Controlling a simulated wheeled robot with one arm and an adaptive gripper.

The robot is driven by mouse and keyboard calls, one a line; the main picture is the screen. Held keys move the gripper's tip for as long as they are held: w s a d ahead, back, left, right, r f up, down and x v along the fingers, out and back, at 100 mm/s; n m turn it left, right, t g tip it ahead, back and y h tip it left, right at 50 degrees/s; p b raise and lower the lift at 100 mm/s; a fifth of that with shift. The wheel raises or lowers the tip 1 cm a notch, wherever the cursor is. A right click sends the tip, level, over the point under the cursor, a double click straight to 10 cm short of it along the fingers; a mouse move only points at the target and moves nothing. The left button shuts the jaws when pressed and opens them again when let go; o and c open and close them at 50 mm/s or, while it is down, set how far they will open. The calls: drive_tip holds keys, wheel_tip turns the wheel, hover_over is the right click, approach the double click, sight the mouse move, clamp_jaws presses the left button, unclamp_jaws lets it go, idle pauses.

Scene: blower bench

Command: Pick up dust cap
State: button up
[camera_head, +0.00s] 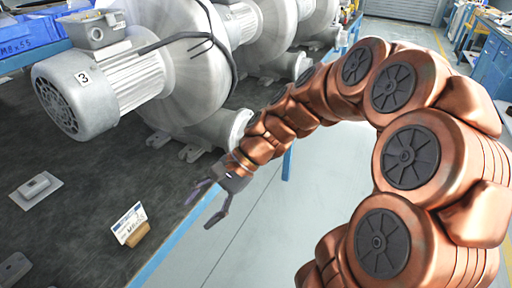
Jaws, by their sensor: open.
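My gripper (199,211) is open, with its two fingers apart and nothing seen between them. It is over the bench's blue front edge, right of the small label card. I cannot pick out a dust cap for certain. A small light grey piece on a flat plate (38,188) lies on the dark bench top at left, well away from my gripper. A darker grey flat piece (14,268) lies at the lower left, cut by the picture edge. I cannot tell whether either is the cap.
A blower with a grey motor marked 3 (83,96) stands at the back left, and more blowers (268,22) stand behind it. A label card in a wooden holder (135,232) stands near the bench edge. Blue bins (28,40) are at upper left. The floor (240,245) right of the bench is clear.

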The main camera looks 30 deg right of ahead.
drive_tip(key=w+d+f+m+t+y+b, duration=0.1)
drive_tip(key=w+d+f+m+t+b, duration=0.15)
drive_tip(key=w+d+m+t, duration=0.6)
drive_tip(key=w+d+f+m+t+y+b, duration=0.15)
drive_tip(key=w+d+m+b, duration=0.35)
drive_tip(key=d, duration=0.8)
drive_tip(key=d+f+m+t+h, duration=0.4)
drive_tip(key=d+m, duration=0.3)
drive_tip(key=d, duration=0.5)
drive_tip(key=shift+t+y, duration=0.35)
drive_tip(key=shift+t, duration=0.05)
drive_tip(key=shift+d+b+x, duration=0.15)
drive_tip(key=shift+b+x, duration=0.15)
drive_tip(key=shift+x, duration=1.8)
drive_tip(key=shift+d+b+x, duration=0.15)
drive_tip(key=shift+b+x, duration=0.1)
drive_tip(key=shift+x, duration=1.8)
drive_tip(key=shift+w, duration=0.2)
clamp_jaws()
